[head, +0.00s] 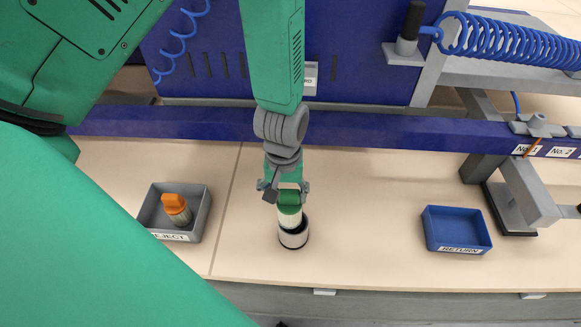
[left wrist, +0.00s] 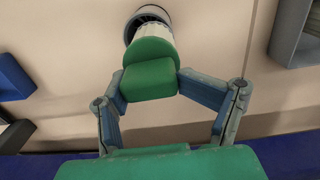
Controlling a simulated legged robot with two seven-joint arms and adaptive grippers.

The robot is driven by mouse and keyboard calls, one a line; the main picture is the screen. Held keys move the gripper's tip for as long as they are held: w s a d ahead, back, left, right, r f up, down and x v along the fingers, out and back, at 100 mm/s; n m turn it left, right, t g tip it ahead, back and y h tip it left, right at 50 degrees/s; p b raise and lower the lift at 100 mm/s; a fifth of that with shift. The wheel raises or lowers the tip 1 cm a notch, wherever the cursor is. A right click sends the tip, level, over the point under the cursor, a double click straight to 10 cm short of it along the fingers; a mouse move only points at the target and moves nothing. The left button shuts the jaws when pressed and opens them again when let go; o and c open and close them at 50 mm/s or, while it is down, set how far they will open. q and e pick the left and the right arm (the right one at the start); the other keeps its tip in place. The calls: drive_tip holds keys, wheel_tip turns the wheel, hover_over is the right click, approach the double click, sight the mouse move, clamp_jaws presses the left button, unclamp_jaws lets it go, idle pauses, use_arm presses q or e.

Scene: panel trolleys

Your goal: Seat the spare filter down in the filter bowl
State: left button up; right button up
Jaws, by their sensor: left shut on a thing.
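The spare filter (head: 290,214) has a green cap and a white pleated body. My left gripper (head: 285,188) is shut on its green cap, one finger on each side. The cap also shows between the fingers in the left wrist view (left wrist: 150,78). The filter bowl (head: 294,239), a pale cup with a dark opening, stands on the bench right below the filter. The filter's lower end overlaps the bowl's opening in both views, and the bowl's dark mouth (left wrist: 131,24) shows beside it. How deep the end sits is hidden. My right gripper is not in view.
A grey REJECT tray (head: 198,218) holds an orange-capped filter (head: 176,208) to the left. A blue RETURN tray (head: 456,229) stands empty to the right. A blue rail (head: 400,132) crosses behind. The bench between bowl and trays is clear.

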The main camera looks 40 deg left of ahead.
use_arm(q)
drive_tip(key=shift+a, duration=0.35)
drive_tip(key=shift+d, duration=0.45)
drive_tip(key=shift+d+f, duration=0.15)
drive_tip(key=shift+d, duration=0.1)
drive_tip(key=shift+a+f, duration=0.2)
drive_tip(key=shift+a, duration=0.1)
drive_tip(key=shift+a+r, duration=0.2)
drive_tip(key=shift+a, duration=0.05)
drive_tip(key=shift+d+r+p, duration=0.15)
drive_tip(key=shift+r+p, duration=0.05)
drive_tip(key=shift+p, duration=0.2)
drive_tip(key=shift+d, duration=0.2)
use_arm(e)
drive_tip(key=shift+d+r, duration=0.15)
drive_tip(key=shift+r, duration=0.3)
use_arm(q)
drive_tip(key=shift+a, duration=0.1)
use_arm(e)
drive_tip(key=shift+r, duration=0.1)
